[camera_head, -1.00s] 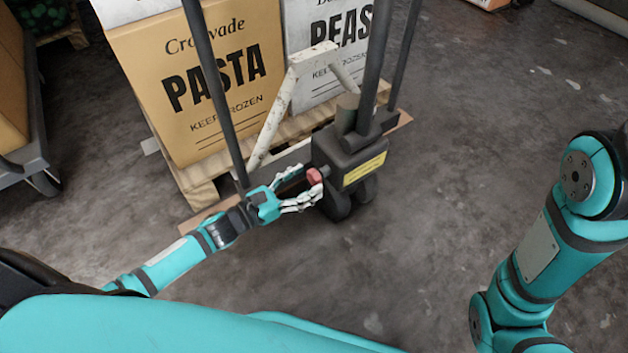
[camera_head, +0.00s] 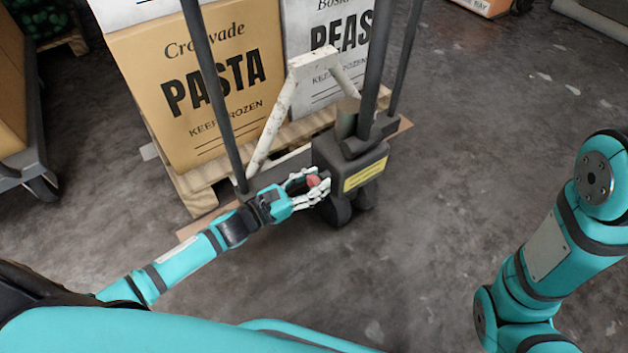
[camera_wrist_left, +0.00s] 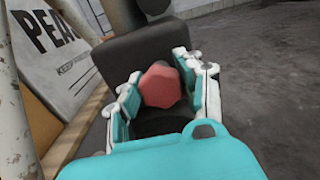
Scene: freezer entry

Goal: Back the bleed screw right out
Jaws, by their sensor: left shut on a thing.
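The bleed screw (camera_head: 313,181) has a red head and sits at the left side of the dark pump block (camera_head: 338,158) of a pallet truck. My left gripper (camera_head: 312,186) is around the red head and shut on it. In the left wrist view the red faceted head (camera_wrist_left: 161,85) lies between the two fingers (camera_wrist_left: 163,92), close against the block. The screw's shank and where it enters the block are hidden. Of my right arm, links show at the right edge; its gripper is out of the picture.
A wooden pallet (camera_head: 200,190) with a pasta box (camera_head: 190,85) and a peas box (camera_head: 325,50) stands behind the block. Dark upright bars (camera_head: 212,90) and a chipped white frame (camera_head: 275,125) rise close to my left arm. Open floor (camera_head: 480,140) lies to the right.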

